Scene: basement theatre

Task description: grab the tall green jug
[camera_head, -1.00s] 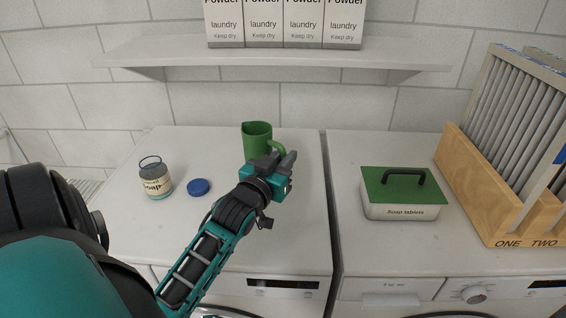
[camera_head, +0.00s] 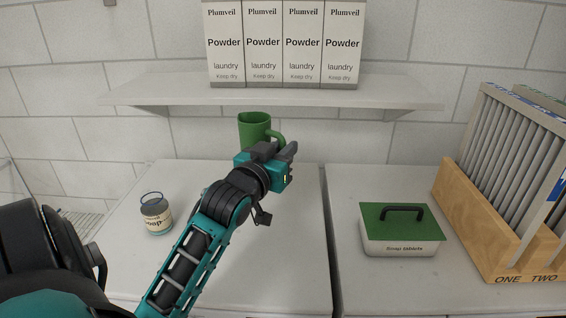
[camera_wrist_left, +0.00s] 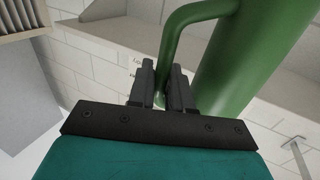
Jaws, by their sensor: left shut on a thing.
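The tall green jug (camera_head: 254,130) is in the middle of the head view, raised above the white machine top, just in front of the wall below the shelf. Its handle is on its right side. My left gripper (camera_head: 285,152) is at the jug's handle, in front of its body. In the left wrist view the fingers (camera_wrist_left: 162,92) are shut on the handle, and the green jug body (camera_wrist_left: 245,55) fills the upper right. My right gripper is not in view.
A shelf (camera_head: 270,92) with several powder boxes (camera_head: 262,45) hangs above the jug. A glass soap jar (camera_head: 156,214) stands at left. A green-lidded soap tablets box (camera_head: 400,230) and a wooden rack (camera_head: 490,215) stand at right.

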